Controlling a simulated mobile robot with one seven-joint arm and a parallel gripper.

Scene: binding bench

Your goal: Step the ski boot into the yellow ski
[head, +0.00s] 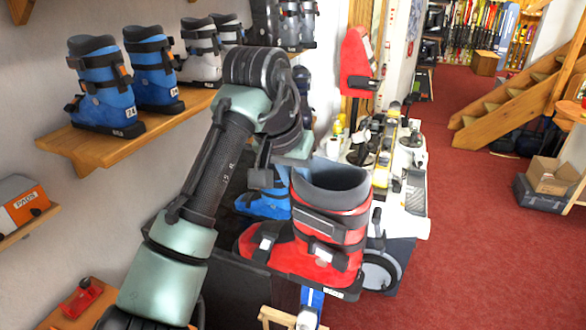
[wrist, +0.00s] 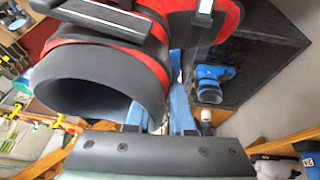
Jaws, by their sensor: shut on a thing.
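A red ski boot (head: 340,235) with a grey liner and black buckle straps is in the middle of the head view, held upright in the air. It also fills the upper left of the wrist view (wrist: 232,18), its open cuff towards the camera. My gripper (head: 272,180) is shut on the boot near its upper cuff. In the wrist view my gripper's fingers (wrist: 180,105) are at the cuff's edge. A yellow ski (head: 382,170) seems to lie on the white bench behind the boot; its binding is too small and partly hidden to make out.
Blue boots (head: 97,85) and grey boots stand on a wooden wall shelf (head: 150,135) at left. A blue boot (head: 262,205) sits in a dark box behind the held boot. The white bench (head: 415,205) carries several tools.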

